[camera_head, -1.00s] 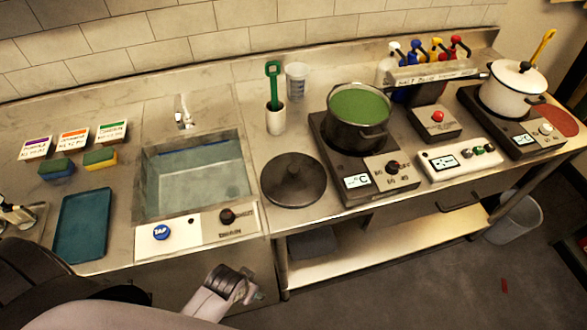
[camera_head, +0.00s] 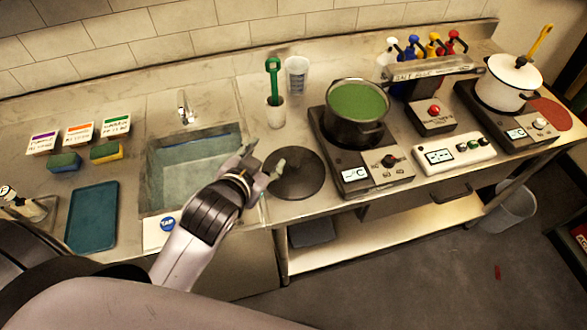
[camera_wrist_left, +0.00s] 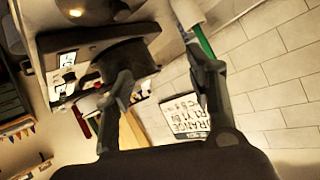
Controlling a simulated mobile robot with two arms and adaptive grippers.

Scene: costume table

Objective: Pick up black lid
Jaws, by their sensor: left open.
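The black lid (camera_head: 297,174) lies flat on the steel counter, between the sink and the left hot plate, with its knob up. My left gripper (camera_head: 267,158) is open and empty, just left of the lid. Its fingers point up and right, one over the sink's right rim and one near the lid's left edge. I cannot tell if that finger touches the lid. In the left wrist view both fingers (camera_wrist_left: 162,82) are spread apart with nothing between them. My right gripper is not in view.
A pot of green liquid (camera_head: 357,103) stands on the left hot plate, right of the lid. The sink (camera_head: 185,170) is at left. A white pot (camera_head: 507,85) stands far right.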

